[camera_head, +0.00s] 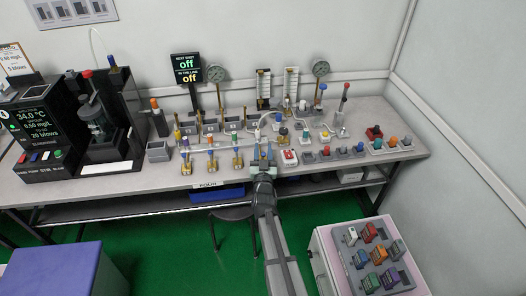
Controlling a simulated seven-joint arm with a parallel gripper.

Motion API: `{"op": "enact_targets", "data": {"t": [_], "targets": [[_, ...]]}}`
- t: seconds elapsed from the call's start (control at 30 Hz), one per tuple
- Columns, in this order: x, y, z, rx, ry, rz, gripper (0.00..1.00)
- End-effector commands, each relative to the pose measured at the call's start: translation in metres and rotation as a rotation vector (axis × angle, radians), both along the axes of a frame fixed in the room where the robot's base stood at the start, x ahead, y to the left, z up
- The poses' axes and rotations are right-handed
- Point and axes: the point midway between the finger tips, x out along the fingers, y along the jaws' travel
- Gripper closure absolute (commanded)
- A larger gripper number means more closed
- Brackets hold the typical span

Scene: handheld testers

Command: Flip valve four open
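A row of small brass valves with coloured levers stands along the front of the grey bench. Three show clearly: a left one (185,164), a middle one (211,163) and a right one (238,161). My gripper (263,160) reaches in from the front, just right of these three. It covers the place in line with the row, where blue and brass-coloured tips show around the fingers. I cannot tell whether it touches a valve there, or whether its fingers are open or shut. Valve numbers are too small to read.
A red and white box (289,157) sits close right of my gripper. Taller fittings and gauges (216,74) stand behind. A black tester (45,130) stands at the left. A tray of coloured blocks (374,258) is at the front right.

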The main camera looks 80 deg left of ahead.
Motion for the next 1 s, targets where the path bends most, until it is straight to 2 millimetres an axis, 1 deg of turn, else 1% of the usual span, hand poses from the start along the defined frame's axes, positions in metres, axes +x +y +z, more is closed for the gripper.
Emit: {"op": "enact_targets", "data": {"t": [0.23,0.37,0.47,0.8,1.0], "targets": [[0.0,0.0,-0.001,-0.002,0.0,0.001,0.6],[-0.002,-0.008,-0.003,-0.003,0.0,0.001,0.6],[-0.004,-0.02,-0.005,-0.004,0.0,0.001,0.6],[-0.013,-0.084,-0.021,-0.003,0.0,0.0,0.6],[-0.018,-0.113,-0.03,-0.002,0.0,0.0,0.6]]}}
